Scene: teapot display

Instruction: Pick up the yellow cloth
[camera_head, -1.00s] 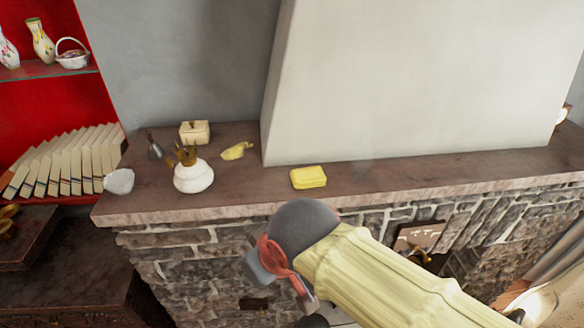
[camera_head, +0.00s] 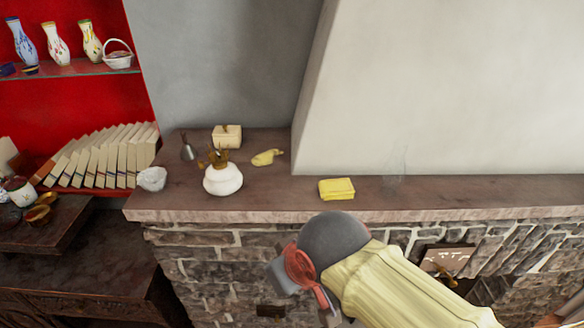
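A bright yellow, flat rectangular item (camera_head: 337,189), which looks like a folded cloth or a sponge, lies on the brown mantel top near its front edge. A smaller, crumpled-looking yellow piece (camera_head: 267,158) lies further back and left; I cannot tell which of the two is the cloth. My gripper (camera_head: 322,300) hangs in front of the stone face, below the mantel edge and apart from both yellow things. My arm hides much of it, and its fingers are not clear enough to show open or shut.
Left on the mantel (camera_head: 440,205) stand a white round pot (camera_head: 223,180), a cream box (camera_head: 227,136), a small grey bottle (camera_head: 188,149) and a whitish lump (camera_head: 152,179). A faint transparent object (camera_head: 395,172) stands right of the flat yellow item. A pale chimney wall (camera_head: 430,90) rises behind.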

